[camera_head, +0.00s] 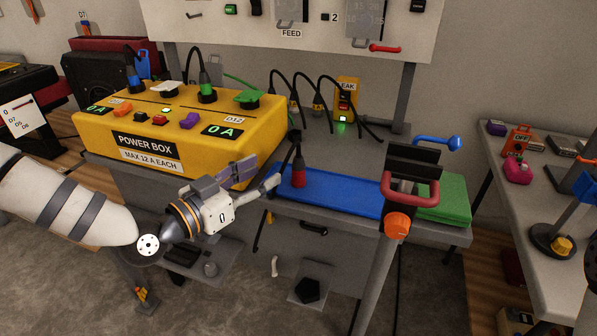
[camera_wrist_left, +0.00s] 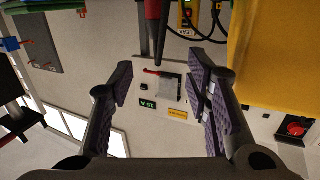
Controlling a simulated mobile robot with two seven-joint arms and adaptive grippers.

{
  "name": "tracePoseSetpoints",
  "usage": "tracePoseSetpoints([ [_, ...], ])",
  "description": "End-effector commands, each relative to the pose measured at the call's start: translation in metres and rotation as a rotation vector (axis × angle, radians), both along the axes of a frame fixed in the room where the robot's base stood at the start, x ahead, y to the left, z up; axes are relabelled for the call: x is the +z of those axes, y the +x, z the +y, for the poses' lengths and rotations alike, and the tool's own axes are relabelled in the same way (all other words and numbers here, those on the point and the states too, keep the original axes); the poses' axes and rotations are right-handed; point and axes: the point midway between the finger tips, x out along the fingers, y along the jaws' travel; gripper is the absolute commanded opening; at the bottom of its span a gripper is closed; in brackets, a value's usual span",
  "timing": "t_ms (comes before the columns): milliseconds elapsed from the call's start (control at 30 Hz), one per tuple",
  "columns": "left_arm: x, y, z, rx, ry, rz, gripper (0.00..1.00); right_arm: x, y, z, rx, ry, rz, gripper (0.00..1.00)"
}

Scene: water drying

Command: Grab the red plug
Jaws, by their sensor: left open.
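The red plug (camera_head: 299,174) stands upright on the blue mat (camera_head: 340,195), with its black upper part and cable rising above it. My left gripper (camera_head: 258,178) is open, to the left of the plug, with its fingers pointing towards it. In the left wrist view the red plug (camera_wrist_left: 153,10) shows at the top edge, just beyond the open left gripper (camera_wrist_left: 163,68) and roughly in line with the gap between its fingers. Nothing is between the fingers. My right gripper is not in view.
A yellow power box (camera_head: 190,125) with plugs and cables stands close behind my left gripper.

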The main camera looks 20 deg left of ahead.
Motion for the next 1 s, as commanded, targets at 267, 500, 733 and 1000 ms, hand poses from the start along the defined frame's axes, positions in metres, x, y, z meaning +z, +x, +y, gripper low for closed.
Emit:
tracePoseSetpoints([
  [267, -0.009, 0.050, -0.025, -0.004, 0.001, 0.008, 0.44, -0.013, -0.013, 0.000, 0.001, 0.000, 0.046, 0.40],
  [500, -0.011, 0.085, -0.045, -0.004, -0.001, 0.008, 0.44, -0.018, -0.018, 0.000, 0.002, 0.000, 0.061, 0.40],
  [733, -0.010, 0.102, -0.052, -0.003, -0.001, 0.008, 0.44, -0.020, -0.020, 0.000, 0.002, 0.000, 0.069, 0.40],
  [1000, -0.009, 0.102, -0.052, -0.003, -0.001, 0.007, 0.12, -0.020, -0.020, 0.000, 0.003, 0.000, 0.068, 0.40],
])
